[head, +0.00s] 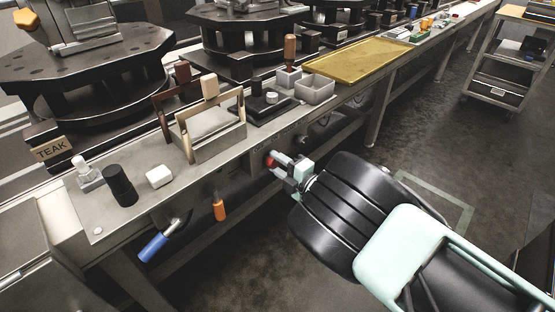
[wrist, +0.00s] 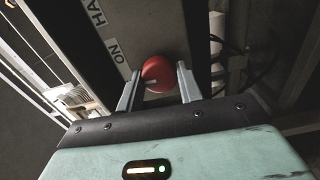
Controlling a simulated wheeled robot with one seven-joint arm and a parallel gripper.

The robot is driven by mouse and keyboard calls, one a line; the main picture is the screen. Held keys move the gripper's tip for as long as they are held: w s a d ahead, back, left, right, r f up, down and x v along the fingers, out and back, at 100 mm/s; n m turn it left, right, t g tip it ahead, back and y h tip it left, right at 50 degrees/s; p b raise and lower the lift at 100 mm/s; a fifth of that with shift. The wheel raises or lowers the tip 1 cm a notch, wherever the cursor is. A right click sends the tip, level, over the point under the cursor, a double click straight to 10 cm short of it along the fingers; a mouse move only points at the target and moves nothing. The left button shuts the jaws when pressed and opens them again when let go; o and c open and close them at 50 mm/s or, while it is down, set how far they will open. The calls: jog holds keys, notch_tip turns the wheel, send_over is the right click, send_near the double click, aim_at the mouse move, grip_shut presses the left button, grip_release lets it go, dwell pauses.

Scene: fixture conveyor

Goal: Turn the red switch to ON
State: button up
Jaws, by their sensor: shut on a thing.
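The red switch (wrist: 157,73) is a round red knob with a pale pointer line, on the front panel below the bench top. In the wrist view it sits between the two fingers of my gripper (wrist: 158,86), which is shut on it. The pointer line runs roughly sideways, toward the left finger. A white label (wrist: 115,50) reading "ON" is to the left of the knob, with "HA" lettering farther up. In the head view the red switch (head: 270,162) shows at the tips of my gripper (head: 276,164), partly hidden by the fingers.
On the bench (head: 90,228) stand a black cylinder (head: 120,186), a white block (head: 159,176), a caddy with a handle (head: 213,140) and a yellow tray (head: 358,60). Blue (head: 152,247) and orange (head: 219,210) handles hang below the front edge.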

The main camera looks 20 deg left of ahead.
jog(key=m+p, duration=0.1)
jog(key=m, duration=0.3)
jog(key=shift+w+r+m, duration=0.1)
jog(key=shift+r+m, duration=0.05)
jog(key=shift+m, duration=1.55)
jog(key=o, duration=1)
jog(key=p+v, duration=0.2)
jog(key=v, duration=1.5)
jog(key=shift+d, duration=0.2)
